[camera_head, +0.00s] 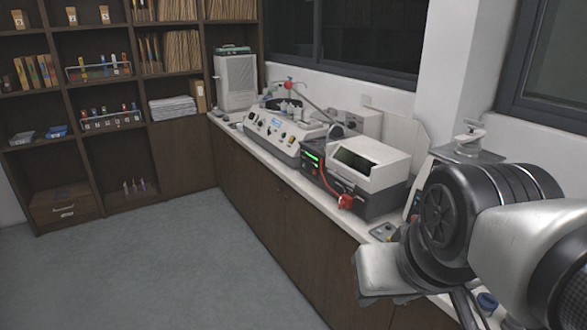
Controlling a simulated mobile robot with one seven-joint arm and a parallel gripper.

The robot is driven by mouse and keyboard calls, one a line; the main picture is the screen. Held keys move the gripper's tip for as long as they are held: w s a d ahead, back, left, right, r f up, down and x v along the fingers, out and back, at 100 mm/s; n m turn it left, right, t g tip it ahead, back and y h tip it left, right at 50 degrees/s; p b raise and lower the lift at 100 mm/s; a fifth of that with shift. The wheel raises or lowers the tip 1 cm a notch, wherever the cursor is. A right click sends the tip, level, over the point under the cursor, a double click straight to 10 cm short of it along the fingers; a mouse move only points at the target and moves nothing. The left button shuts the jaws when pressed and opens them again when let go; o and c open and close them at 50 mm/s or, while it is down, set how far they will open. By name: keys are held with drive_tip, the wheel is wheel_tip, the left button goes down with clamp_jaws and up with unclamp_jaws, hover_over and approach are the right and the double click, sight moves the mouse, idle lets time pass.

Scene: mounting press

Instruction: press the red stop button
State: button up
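A round red part (345,201), which looks like a button, sits low on the front corner of a machine (368,163) with a black base and white cover. The machine shows a small green display on its front. A second, smaller red knob (289,85) is on an arm above the white machine farther back. My arm fills the right foreground. A pale block (383,270) at its lower left end may be part of my gripper. It is well to the lower right of the red part, apart from it. I see no fingertips.
A white counter (231,130) runs along the wall below dark windows. A white control-panel machine (279,132) stands left of the black-based one. A device with a metal top (468,152) is partly hidden behind my arm. Shelves (100,98) stand at left; the grey floor (180,265) is clear.

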idle(0.3)
clamp_jaws()
idle(1.6)
